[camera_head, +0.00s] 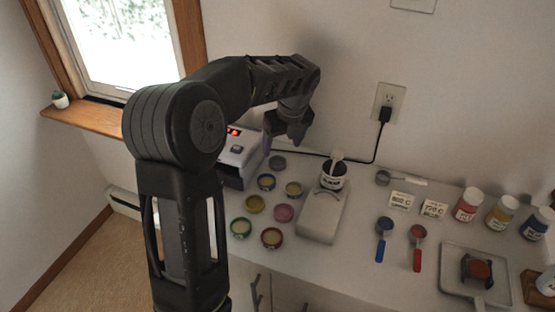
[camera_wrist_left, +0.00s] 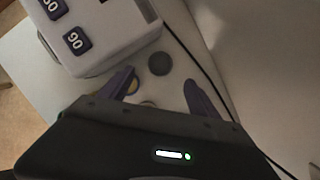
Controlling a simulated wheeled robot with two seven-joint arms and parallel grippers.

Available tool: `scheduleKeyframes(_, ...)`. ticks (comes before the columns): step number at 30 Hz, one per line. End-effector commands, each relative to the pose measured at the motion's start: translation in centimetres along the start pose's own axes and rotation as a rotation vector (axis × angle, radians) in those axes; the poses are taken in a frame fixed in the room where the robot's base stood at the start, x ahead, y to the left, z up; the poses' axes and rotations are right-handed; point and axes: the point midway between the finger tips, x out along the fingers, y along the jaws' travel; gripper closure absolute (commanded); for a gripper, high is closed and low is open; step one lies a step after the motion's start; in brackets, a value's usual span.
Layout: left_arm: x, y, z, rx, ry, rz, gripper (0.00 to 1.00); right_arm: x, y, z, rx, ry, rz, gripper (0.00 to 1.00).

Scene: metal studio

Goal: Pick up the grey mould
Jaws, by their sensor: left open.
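The grey mould looks to be the small dark grey disc (camera_head: 277,162) on the white bench, right of the white box with a red display. It also shows in the left wrist view (camera_wrist_left: 160,64), lying just beyond the fingertips and roughly between them. My left gripper (camera_head: 283,140) is above and close to this disc. In the wrist view its two purple-grey fingers (camera_wrist_left: 159,86) are apart with nothing between them. The exact height above the disc is hard to tell. My right gripper is not in view.
The white box (camera_head: 238,152) stands close left of the disc. Several round coloured moulds (camera_head: 284,212) lie in front. A dark jar (camera_head: 333,175) on a white scale (camera_head: 321,216) stands to the right. A black cable (camera_head: 363,162) runs behind along the wall.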

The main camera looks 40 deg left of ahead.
Motion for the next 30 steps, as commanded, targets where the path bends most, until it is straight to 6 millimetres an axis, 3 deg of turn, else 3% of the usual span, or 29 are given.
scheduleKeyframes(5,0.3,0.0,0.0,0.0,0.0,0.001,0.28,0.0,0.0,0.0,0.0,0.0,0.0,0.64)
scheduleKeyframes(12,2.5,0.0,0.0,0.0,0.001,0.002,0.28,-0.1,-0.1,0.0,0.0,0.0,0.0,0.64)
scheduleKeyframes(23,2.9,0.0,0.0,0.0,0.0,0.001,0.28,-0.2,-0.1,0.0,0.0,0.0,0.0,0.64)
scheduleKeyframes(30,5.9,0.0,0.0,0.001,0.002,0.004,0.28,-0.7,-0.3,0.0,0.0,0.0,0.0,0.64)
